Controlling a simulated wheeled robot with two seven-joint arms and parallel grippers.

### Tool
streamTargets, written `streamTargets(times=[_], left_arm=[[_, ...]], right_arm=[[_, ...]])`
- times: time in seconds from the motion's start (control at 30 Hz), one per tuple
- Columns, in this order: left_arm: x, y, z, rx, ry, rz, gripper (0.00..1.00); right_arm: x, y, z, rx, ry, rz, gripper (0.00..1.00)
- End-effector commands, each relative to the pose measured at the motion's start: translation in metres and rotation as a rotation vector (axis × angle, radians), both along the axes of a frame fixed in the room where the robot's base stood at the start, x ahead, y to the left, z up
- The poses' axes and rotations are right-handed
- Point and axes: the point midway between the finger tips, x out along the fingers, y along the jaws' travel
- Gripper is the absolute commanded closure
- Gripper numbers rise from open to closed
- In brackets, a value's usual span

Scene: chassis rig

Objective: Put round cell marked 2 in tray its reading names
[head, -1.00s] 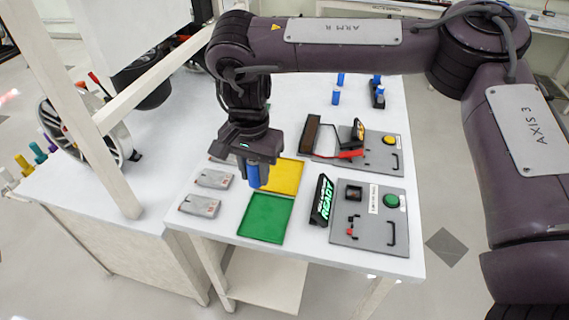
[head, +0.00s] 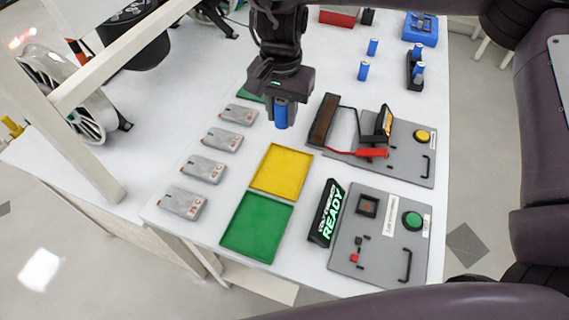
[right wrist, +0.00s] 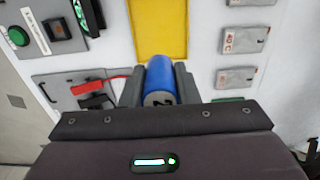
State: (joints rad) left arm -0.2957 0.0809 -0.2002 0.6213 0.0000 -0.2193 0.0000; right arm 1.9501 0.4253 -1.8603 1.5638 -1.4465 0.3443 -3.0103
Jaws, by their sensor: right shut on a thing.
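My right gripper (head: 281,103) is shut on a blue round cell (head: 282,114) and holds it upright above the table, just beyond the yellow tray. In the right wrist view the cell (right wrist: 160,82) sits between the fingers, with a dark mark on its pale end that looks like a 2. The yellow tray (head: 281,172) and the green tray (head: 257,226) lie empty. Another green tray (head: 250,96) shows partly behind the gripper. A tester display (head: 327,213) reads READY in green. My left gripper is not in view.
Several grey labelled blocks (head: 204,169) line the left of the trays. Tester panels (head: 383,239) with buttons and a red-handled lever (head: 372,153) stand to the right. Blue cells (head: 363,71) and a black holder (head: 414,72) stand farther back, near a blue box (head: 420,29).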

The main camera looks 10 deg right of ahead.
Motion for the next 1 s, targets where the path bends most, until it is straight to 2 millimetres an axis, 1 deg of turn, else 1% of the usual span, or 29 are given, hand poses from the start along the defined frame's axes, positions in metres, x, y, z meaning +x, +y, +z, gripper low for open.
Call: streamTargets(times=[0.03, 0.1, 0.2, 0.3, 0.43, 0.47, 0.5, 0.57, 0.7, 0.93, 1.0], left_arm=[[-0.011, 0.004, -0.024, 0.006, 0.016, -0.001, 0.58], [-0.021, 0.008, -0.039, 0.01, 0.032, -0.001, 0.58], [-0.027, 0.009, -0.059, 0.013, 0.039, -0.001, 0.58], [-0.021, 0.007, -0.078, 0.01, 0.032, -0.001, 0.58], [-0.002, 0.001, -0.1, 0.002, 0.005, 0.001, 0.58], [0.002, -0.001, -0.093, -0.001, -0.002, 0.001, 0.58], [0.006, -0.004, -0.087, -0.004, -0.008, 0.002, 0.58], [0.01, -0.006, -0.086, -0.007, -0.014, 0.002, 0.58], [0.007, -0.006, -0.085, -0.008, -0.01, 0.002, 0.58], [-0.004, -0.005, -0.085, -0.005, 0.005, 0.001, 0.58], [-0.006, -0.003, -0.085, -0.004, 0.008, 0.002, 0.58]], right_arm=[[0.0, 0.0, -0.024, 0.0, 0.0, -0.001, 1.0], [0.0, 0.0, -0.038, 0.0, 0.0, -0.001, 1.0], [0.001, 0.0, -0.045, -0.001, -0.005, 0.0, 1.0], [0.001, 0.0, -0.054, -0.001, -0.004, 0.0, 1.0], [0.001, -0.001, -0.065, -0.002, -0.005, -0.001, 1.0], [0.0, -0.001, -0.067, -0.002, 0.003, 0.0, 1.0], [-0.001, -0.001, -0.075, -0.002, 0.006, 0.0, 1.0], [-0.001, -0.001, -0.089, -0.001, 0.006, -0.001, 1.0], [0.0, -0.001, -0.114, 0.0, 0.004, -0.001, 1.0], [0.0, 0.0, -0.131, 0.0, 0.001, -0.001, 1.0], [0.0, -0.001, -0.139, -0.002, 0.003, -0.002, 1.0]])
